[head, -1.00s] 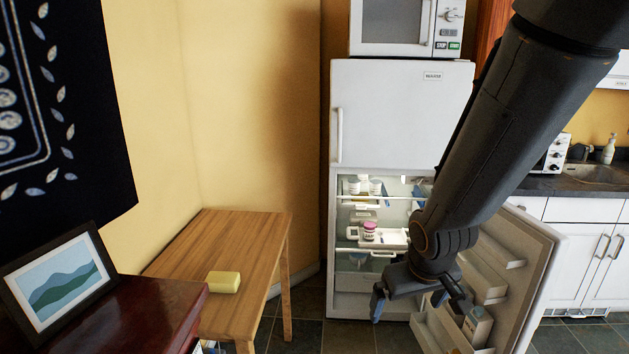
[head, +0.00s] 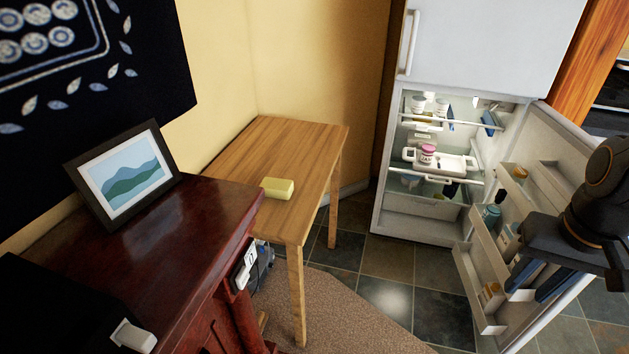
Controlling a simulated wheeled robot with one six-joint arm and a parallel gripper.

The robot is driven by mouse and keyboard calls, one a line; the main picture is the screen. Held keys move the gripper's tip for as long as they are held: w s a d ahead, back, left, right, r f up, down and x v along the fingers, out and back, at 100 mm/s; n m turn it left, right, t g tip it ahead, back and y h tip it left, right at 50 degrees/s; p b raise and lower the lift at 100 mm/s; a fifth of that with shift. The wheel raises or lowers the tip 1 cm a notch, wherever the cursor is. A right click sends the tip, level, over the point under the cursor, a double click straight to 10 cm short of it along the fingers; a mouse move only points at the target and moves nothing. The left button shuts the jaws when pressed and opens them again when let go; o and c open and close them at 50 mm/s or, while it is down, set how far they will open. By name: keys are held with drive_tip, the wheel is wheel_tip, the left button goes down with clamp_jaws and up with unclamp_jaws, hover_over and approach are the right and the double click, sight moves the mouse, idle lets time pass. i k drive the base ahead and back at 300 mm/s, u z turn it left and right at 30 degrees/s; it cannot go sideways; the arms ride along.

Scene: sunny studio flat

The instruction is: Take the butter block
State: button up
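The butter block (head: 277,188), pale yellow with rounded edges, lies flat near the front edge of a small light-wood table (head: 290,150). Its top and front show clearly. My gripper (head: 538,284) is at the right side of the picture, in front of the open fridge door and well to the right of the butter block. Its two dark blue fingers point down and stand apart, with nothing visible between them.
The fridge (head: 420,222) stands open, its door (head: 565,130) swung right, with items on shelves and door racks. A dark red wooden cabinet (head: 190,230) with a framed picture (head: 124,178) stands left, close to the table. Tiled floor (head: 385,295) is clear between table and fridge.

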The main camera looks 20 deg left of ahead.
sight(274, 187)
drive_tip(key=z, duration=0.15)
drive_tip(key=i, duration=0.9)
drive_tip(key=u, duration=2.75)
